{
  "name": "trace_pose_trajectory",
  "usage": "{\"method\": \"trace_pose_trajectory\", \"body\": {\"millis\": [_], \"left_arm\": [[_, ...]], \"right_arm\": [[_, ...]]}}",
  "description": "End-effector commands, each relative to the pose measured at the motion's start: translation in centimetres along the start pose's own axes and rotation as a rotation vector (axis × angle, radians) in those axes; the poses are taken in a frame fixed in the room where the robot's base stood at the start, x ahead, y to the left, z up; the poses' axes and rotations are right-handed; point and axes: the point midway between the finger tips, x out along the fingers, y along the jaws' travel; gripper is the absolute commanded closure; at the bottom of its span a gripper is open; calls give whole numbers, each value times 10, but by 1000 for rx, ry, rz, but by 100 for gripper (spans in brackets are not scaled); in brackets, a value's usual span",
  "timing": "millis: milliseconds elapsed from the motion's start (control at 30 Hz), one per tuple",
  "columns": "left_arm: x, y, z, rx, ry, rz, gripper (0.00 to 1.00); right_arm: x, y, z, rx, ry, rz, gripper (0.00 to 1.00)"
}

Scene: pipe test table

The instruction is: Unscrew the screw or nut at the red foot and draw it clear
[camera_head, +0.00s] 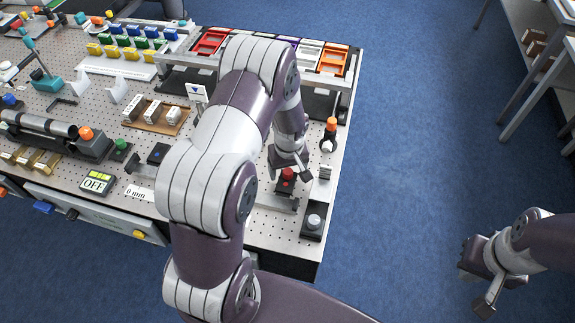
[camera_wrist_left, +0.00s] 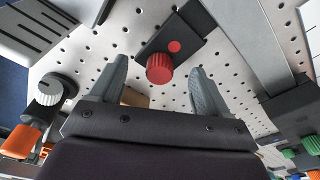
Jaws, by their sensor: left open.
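A ribbed red knob (camera_wrist_left: 160,68) stands on a black plate (camera_wrist_left: 190,32) with a red dot beside it in the left wrist view. In the head view the red knob (camera_head: 287,174) sits at the right part of the table, just below my left gripper (camera_head: 291,168). My left gripper is open. In the left wrist view its fingers (camera_wrist_left: 158,76) are spread to either side of the knob, with clear gaps; whether they are down at its height I cannot tell. The thread under the knob is hidden. My right gripper (camera_head: 477,286) hangs right of the table, fingers apart and empty.
An orange-topped post (camera_head: 331,124) and a black block with a grey knob (camera_head: 314,222) stand near the right edge. Coloured trays (camera_head: 333,62) line the back. A metal bar (camera_wrist_left: 243,40) lies right of the plate. Blue floor is free right of the table.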

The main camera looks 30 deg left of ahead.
Motion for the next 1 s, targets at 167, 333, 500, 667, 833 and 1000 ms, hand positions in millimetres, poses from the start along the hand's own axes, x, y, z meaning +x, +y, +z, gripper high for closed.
{"method": "trace_pose_trajectory", "body": {"millis": [167,333,500,667,833,1000], "left_arm": [[-6,0,0,89,-3,9,23],[-9,-1,0,333,-4,38,23],[-5,0,-1,500,-3,60,23],[0,0,0,545,0,66,23],[0,0,0,548,0,66,23],[9,1,0,703,2,86,23]], "right_arm": [[-15,0,-2,0,-1,0,100],[-47,0,-6,0,0,0,100],[-64,0,-8,0,0,0,100],[-64,0,-8,0,0,0,100],[-63,0,-7,0,0,0,100],[-48,0,-6,0,1,0,100]]}}
